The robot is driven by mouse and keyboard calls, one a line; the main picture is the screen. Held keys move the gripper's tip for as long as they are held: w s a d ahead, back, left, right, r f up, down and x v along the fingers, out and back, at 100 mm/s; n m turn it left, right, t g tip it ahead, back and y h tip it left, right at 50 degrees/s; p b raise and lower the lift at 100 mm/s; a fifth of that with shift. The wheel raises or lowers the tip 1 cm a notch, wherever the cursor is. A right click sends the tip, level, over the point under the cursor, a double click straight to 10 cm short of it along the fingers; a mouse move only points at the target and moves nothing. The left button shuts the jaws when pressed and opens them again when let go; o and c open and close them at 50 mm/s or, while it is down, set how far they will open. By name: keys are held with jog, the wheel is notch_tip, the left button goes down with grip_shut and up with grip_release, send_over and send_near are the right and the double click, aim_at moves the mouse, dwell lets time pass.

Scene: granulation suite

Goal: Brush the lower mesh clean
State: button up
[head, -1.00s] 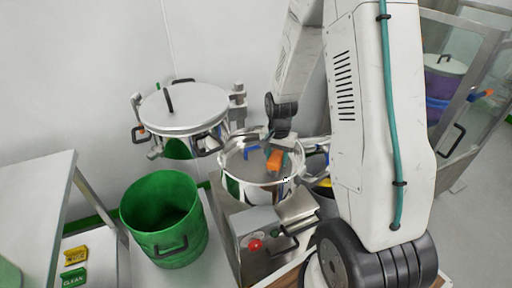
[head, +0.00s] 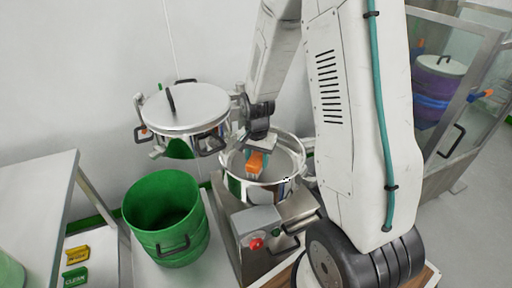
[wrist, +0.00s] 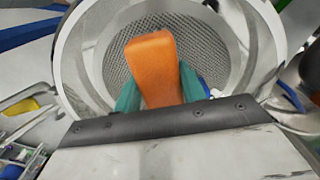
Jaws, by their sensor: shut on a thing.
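The lower mesh (wrist: 205,48) is a grey woven disc inside a round steel bowl (wrist: 252,40), seen close in the wrist view. In the head view the bowl (head: 291,178) stands on a steel machine body. My gripper (wrist: 160,92), with teal fingers, is shut on an orange brush handle (wrist: 153,58). The handle (head: 256,162) also shows in the head view, inside the left part of the bowl. The bristles are hidden, so I cannot tell whether they touch the mesh.
A round lid section (head: 186,106) stands open to the left of the bowl. A green bin (head: 165,215) is at the lower left, beside a white table (head: 45,190). A red button (head: 256,244) is on the machine front. A glass-doored cabinet (head: 460,110) is at right.

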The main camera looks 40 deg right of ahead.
jog(key=shift+r, duration=3.2)
